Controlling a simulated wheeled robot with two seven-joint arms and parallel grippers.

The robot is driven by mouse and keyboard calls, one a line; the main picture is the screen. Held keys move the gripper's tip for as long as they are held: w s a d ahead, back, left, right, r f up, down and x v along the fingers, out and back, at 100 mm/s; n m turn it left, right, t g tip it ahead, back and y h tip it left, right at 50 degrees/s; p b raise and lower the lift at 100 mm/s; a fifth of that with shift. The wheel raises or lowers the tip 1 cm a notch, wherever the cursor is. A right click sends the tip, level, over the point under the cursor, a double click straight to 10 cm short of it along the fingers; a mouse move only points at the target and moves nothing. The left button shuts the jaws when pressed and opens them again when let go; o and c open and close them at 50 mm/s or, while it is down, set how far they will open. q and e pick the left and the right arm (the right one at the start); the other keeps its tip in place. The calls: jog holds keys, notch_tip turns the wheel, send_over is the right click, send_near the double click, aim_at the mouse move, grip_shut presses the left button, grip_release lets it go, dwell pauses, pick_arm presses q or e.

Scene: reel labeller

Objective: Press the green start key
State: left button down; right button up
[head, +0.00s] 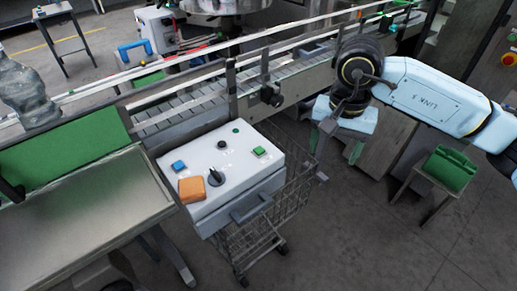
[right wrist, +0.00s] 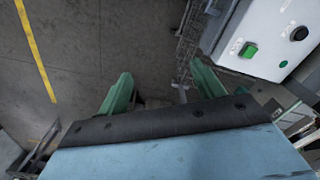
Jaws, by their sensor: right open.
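The green start key (head: 259,151) is a small square key near the right edge of the top of a white control box (head: 205,214). In the right wrist view the green key (right wrist: 249,50) shows at the upper right, on the white panel. My right gripper (head: 338,150) is open and empty, pointing down to the right of the box and apart from it. Its two green fingers (right wrist: 162,88) stand wide apart over the floor in the right wrist view, left of the key. My left gripper is not in view.
The box top also bears a blue key (head: 179,166), a black knob (head: 215,177) and an orange block (head: 191,189). The box sits on a wire cart (head: 262,232). A conveyor (head: 190,107) runs behind. A green object (head: 449,170) rests on a stool at right.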

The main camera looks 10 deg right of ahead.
grip_shut()
dwell(1.5)
